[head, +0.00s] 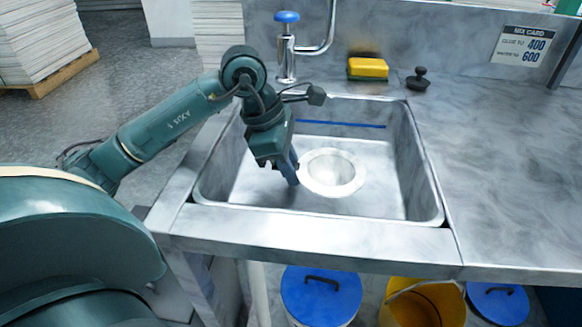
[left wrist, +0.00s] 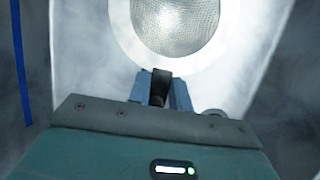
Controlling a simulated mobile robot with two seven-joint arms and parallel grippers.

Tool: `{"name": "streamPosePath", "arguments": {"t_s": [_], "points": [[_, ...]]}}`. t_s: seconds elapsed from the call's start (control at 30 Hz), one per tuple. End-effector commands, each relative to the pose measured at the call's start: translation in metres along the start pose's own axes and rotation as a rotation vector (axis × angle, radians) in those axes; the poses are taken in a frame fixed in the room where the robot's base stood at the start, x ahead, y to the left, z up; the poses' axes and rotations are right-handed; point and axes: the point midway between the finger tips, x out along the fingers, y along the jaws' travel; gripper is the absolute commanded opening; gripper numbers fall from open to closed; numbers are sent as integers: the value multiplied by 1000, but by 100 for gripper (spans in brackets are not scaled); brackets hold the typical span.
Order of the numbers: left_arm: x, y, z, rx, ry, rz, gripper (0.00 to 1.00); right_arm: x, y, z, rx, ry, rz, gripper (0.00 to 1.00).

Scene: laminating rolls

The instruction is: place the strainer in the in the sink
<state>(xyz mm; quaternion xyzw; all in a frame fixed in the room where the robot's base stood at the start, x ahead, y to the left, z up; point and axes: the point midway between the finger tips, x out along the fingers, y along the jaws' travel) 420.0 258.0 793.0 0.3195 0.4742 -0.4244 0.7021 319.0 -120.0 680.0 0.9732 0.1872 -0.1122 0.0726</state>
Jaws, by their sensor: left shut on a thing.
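The strainer (head: 331,173) is a round mesh bowl with a wide pale rim. It is inside the outline of the sink (head: 245,192), a grey basin with a blue line on its back wall. My left gripper (head: 293,172) reaches down into the sink and is shut on the strainer's left rim. In the left wrist view the strainer (left wrist: 178,22) shows at the top, its rim at the fingertips of the gripper (left wrist: 160,82). I cannot tell whether the strainer touches the sink floor. My right gripper is not in view.
A tap with a blue knob (head: 287,17) stands behind the sink. A yellow sponge (head: 368,67) and a black stopper (head: 418,79) are on the back ledge. The counter (head: 510,165) to the right is clear. Blue-lidded bins (head: 322,298) and a yellow bucket (head: 425,303) are below.

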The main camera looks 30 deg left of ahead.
Motion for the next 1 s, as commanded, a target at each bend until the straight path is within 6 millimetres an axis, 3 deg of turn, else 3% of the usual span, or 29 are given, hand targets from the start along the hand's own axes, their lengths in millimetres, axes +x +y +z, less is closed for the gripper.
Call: {"name": "streamPosePath", "arguments": {"t_s": [0.23,0.27,0.53,0.83,1.0], "points": [[2,0,0,1,-1,1,0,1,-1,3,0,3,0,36],[2,0,-1,1,-1,1,20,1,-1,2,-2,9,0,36],[1,0,0,0,-1,0,41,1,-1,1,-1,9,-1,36],[-4,0,2,0,-1,0,41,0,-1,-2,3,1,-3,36],[-30,1,2,1,-1,5,41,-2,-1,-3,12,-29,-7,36]]}}
